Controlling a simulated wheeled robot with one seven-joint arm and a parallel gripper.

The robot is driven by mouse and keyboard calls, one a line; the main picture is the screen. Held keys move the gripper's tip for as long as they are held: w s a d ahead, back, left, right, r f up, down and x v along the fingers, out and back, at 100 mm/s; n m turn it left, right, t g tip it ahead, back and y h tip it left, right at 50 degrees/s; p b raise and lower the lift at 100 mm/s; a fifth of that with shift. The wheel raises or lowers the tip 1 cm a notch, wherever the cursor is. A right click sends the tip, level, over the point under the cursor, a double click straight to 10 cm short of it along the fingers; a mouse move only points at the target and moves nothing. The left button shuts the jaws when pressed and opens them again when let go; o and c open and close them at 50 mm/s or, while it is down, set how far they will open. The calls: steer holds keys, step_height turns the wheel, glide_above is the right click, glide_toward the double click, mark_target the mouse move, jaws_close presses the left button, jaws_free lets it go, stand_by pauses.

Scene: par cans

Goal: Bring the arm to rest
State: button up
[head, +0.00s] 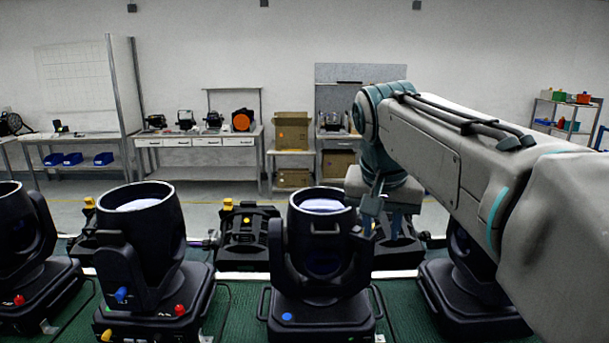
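My arm reaches in from the right side of the head view and bends down at its teal joint. My gripper (371,208) points downward at the right side of the middle black par can (318,257). Its fingers are small and dark here, and I cannot tell whether they are apart or whether they touch the can. The middle can stands upright with its round opening facing up and a blue knob on its base. Another par can (150,245) stands left of it, with blue, red and yellow knobs. My arm partly hides a par can (465,285) at the right.
A further par can (22,240) is cut off at the left edge. The cans stand on a green surface (232,310). Behind them are low black units with yellow parts (248,235). Workbenches (195,150), cardboard boxes (291,130) and shelves (553,118) stand far back.

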steer(key=s+d+f+n+y, duration=0.1)
steer(key=s+f+n, duration=0.2)
steer(key=s+f, duration=1.2)
step_height(320, 180, down, 4)
steer(key=shift+s+d+f+n, duration=0.1)
steer(key=shift+s+d+n, duration=0.25)
steer(key=shift+s+n, duration=0.05)
steer(key=shift+w, duration=0.1)
